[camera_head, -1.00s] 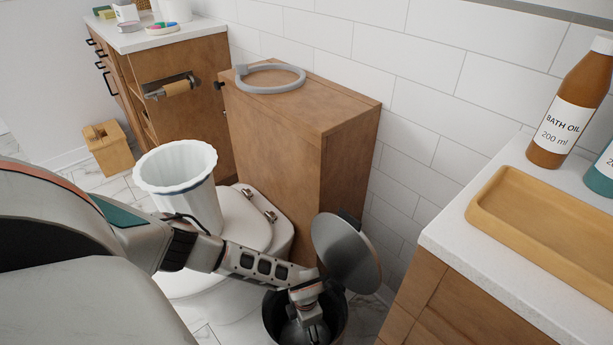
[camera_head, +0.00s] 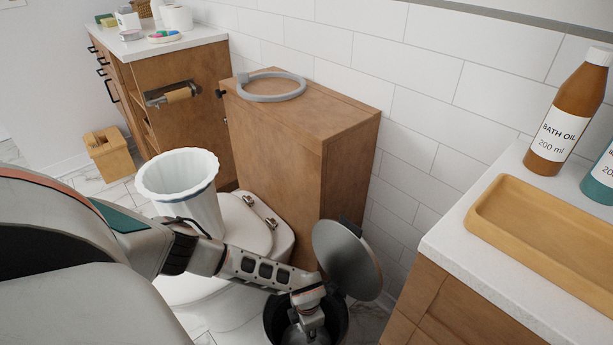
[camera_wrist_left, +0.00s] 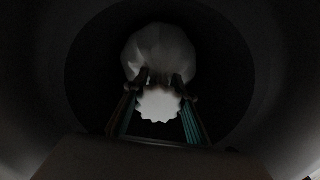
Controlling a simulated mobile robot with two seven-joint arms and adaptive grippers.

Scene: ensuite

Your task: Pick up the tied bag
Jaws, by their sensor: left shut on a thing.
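The tied bag shows in the left wrist view as a pale rounded body (camera_wrist_left: 160,52) with a white ruffled top (camera_wrist_left: 159,104) between the fingers. It is inside a dark bin (camera_head: 270,325) with its round metal lid (camera_head: 347,260) tipped open. My left gripper (camera_wrist_left: 160,88) is shut on the bag's neck. In the head view, my left arm reaches down into the bin, and a small grey part of the bag (camera_head: 296,336) shows below the wrist. The fingertips are hard to see there. My right gripper is out of view.
A white toilet (camera_head: 243,225) carries a white fluted bin (camera_head: 180,180). A wooden cistern cabinet (camera_head: 285,150) stands behind. At right, a counter (camera_head: 485,205) holds a wooden tray (camera_head: 545,240) and an amber bottle (camera_head: 570,115).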

